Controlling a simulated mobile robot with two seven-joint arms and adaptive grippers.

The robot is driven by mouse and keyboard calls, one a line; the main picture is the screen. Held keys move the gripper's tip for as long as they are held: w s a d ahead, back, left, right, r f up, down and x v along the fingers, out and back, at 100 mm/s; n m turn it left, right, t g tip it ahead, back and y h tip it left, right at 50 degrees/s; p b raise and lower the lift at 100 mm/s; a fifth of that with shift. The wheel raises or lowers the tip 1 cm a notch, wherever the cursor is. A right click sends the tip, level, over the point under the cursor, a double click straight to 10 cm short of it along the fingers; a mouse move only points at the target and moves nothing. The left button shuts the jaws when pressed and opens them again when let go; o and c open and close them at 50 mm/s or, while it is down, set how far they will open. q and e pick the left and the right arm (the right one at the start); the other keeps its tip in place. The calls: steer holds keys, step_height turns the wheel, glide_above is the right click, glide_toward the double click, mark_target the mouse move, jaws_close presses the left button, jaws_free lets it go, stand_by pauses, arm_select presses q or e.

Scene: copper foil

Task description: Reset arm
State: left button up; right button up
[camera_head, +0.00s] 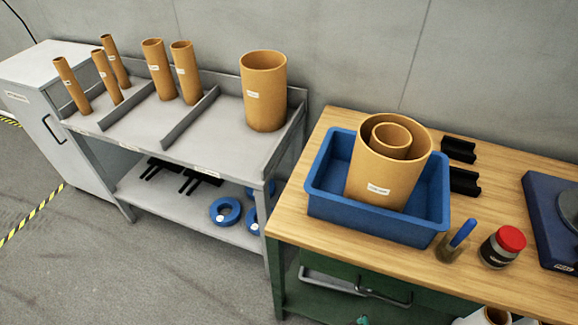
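Neither of my grippers shows in the head view. A large copper-coloured tube (378,180) with a white label stands in a blue bin (385,226) on the wooden workbench. A narrower tube (392,134) stands inside the large tube, and its lower part is hidden. On the grey rack at left, a wide tube (264,95) stands alone in the right section. Two medium tubes (159,72) (186,75) stand in the middle section, and several thin tubes (72,84) stand in the left section.
The wooden workbench (345,240) also bears black holders (464,181), a blue-handled tool (459,238), a red-lidded jar (503,246) and a dark blue device (548,222). The grey rack (218,135) has dividers and blue rings (225,211) below. A grey cabinet stands far left.

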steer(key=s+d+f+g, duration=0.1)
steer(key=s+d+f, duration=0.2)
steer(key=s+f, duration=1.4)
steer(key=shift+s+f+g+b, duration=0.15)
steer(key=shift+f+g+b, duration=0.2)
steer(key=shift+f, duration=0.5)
